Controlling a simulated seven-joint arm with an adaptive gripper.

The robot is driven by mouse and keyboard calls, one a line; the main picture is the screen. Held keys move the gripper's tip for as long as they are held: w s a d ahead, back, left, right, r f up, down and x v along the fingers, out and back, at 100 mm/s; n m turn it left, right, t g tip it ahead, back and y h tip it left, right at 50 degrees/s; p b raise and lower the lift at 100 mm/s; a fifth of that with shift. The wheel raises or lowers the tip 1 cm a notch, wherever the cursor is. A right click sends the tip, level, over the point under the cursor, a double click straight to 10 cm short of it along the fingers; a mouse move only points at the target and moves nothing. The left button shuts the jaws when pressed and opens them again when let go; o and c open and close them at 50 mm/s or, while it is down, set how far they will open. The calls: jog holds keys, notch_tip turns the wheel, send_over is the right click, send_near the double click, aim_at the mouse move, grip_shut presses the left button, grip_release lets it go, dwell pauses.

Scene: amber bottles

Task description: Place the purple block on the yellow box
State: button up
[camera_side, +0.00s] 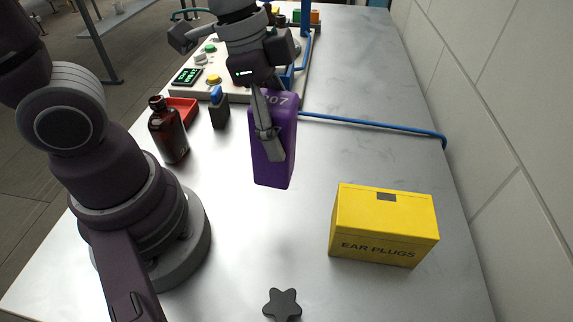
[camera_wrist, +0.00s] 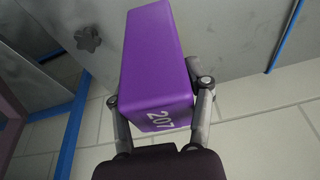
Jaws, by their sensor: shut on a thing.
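The purple block (camera_side: 272,160) is a tall block marked 207, held upright above the table in the side view. My gripper (camera_side: 270,135) is shut on it, with a finger across its near face. In the wrist view the purple block (camera_wrist: 155,60) sits between both fingers of my gripper (camera_wrist: 160,105). The yellow box (camera_side: 384,222), labelled EAR PLUGS, stands on the table to the right of the block and nearer the camera. The block is apart from it. The yellow box does not show in the wrist view.
A black star-shaped knob (camera_side: 282,304) lies at the front of the table. An amber bottle (camera_side: 168,132), a red tray (camera_side: 184,110) and a blue-topped dark item (camera_side: 218,106) stand at the left. A blue cable (camera_side: 370,124) crosses behind. The table's right side is mostly clear.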

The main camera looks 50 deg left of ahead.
jog(key=s+d+r, duration=0.2)
jog(key=s+r, duration=0.1)
jog(key=shift+n, duration=0.4)
jog(key=shift+w+d+f, duration=0.75)
jog(key=shift+w+d, duration=0.9)
jog(key=shift+w, duration=0.4)
jog(key=shift+w+d+f, duration=0.8)
jog(key=shift+w+d, duration=0.85)
jog(key=shift+w, duration=0.4)
jog(key=shift+w+d+f, duration=0.75)
jog(key=shift+w+d, duration=0.9)
jog(key=shift+w, duration=0.4)
jog(key=shift+f, duration=0.15)
jog(key=o, duration=1.2)
jog(key=shift+o, duration=0.2)
